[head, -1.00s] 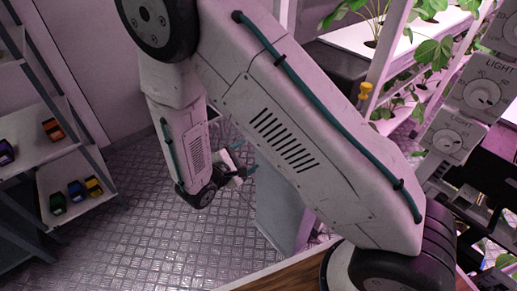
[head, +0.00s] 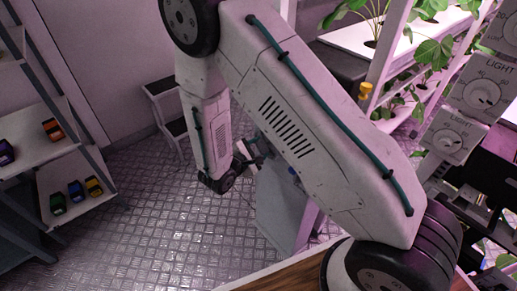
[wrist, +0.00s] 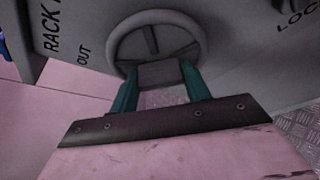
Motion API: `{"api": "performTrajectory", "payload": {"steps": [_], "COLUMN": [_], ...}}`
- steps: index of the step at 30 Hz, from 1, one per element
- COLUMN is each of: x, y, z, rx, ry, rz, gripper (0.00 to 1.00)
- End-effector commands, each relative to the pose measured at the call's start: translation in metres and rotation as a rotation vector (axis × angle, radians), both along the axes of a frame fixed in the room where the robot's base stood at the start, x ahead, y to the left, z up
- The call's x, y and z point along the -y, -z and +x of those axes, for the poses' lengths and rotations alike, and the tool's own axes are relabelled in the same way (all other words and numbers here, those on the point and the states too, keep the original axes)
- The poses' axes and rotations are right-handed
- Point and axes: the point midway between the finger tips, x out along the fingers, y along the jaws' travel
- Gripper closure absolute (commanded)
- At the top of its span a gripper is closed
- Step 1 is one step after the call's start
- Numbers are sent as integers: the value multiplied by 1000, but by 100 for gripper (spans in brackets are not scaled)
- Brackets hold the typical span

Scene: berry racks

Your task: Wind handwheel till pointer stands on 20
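The grey handwheel (wrist: 157,38) shows at the top of the wrist view, with a round rim and spokes, on a grey panel lettered "RACK", "OUT" and "LOC". My gripper (wrist: 160,82) reaches toward its near rim with two teal fingers apart. A dark grey block (wrist: 160,73) shows between the fingertips; I cannot tell whether they press on it. In the head view my gripper (head: 250,152) is beside a grey cabinet (head: 280,208), and the wheel is hidden there.
A shelf (head: 80,165) with several small coloured things stands at the left. A grey step stool (head: 165,90) is behind my arm. Dials marked LIGHT (head: 447,140) and plant racks (head: 345,38) are at the right. The metal floor is clear at lower left.

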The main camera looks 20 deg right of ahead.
Motion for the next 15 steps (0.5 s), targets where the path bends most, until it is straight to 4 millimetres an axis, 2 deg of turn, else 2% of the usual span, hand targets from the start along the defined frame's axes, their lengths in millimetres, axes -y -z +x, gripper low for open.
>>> {"api": "performTrajectory", "payload": {"steps": [1,2,15], "x": [0,0,0], "y": [0,0,-1], "z": [0,0,1], "rx": [0,0,-63], "ry": [0,0,0], "rz": [0,0,-19], "gripper": [67,75,76]}}
